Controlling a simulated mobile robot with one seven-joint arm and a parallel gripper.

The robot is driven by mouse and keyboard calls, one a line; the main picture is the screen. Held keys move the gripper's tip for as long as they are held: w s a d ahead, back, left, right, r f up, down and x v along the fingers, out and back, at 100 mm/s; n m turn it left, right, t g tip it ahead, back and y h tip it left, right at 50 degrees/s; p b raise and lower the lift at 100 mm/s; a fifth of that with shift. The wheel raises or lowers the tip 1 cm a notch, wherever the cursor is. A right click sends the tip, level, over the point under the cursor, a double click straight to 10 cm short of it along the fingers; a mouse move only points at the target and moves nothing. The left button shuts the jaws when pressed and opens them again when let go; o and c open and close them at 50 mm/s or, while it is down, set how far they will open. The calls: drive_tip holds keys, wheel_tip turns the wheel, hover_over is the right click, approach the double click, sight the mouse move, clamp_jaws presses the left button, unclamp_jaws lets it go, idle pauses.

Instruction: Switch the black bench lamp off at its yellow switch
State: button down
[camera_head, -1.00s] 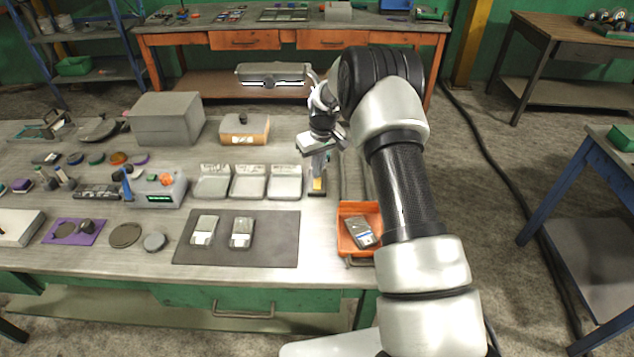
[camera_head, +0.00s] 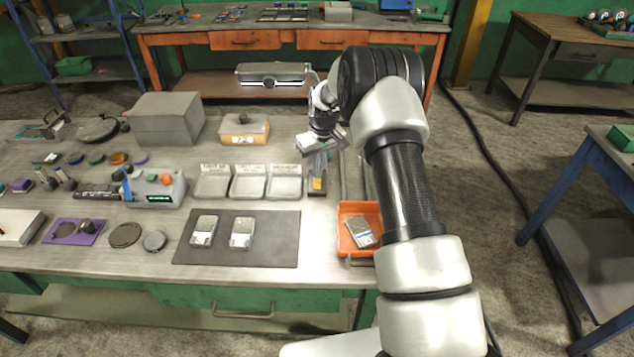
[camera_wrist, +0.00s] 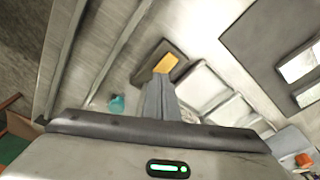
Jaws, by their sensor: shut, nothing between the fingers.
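The bench lamp's long grey-black head (camera_head: 271,73) hangs over the back of the bench, with a pale strip along its underside; I cannot tell surely whether it is lit. Its arm runs behind my wrist. The dark base (camera_head: 317,193) stands on the bench and carries the yellow switch (camera_head: 317,184). My gripper (camera_head: 317,172) is shut and empty, pointing down just above the switch. In the wrist view the closed fingertips (camera_wrist: 160,77) overlap the near edge of the yellow switch (camera_wrist: 166,63) on its dark base (camera_wrist: 148,72); I cannot tell whether they touch it.
Three grey trays (camera_head: 248,182) stand just left of the base. An orange bin (camera_head: 346,240) is in front to the right, and a dark mat (camera_head: 270,250) with two grey devices is at the front. A grey box (camera_head: 167,118) stands behind left.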

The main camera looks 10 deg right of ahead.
sight(318, 180)
drive_tip(key=shift+f+b, duration=0.55)
drive_tip(key=shift+f, duration=0.2)
idle(0.3)
wheel_tip(318, 180, up, 7)
drive_tip(key=p, duration=0.2)
drive_tip(key=shift+p, duration=0.4)
idle(0.7)
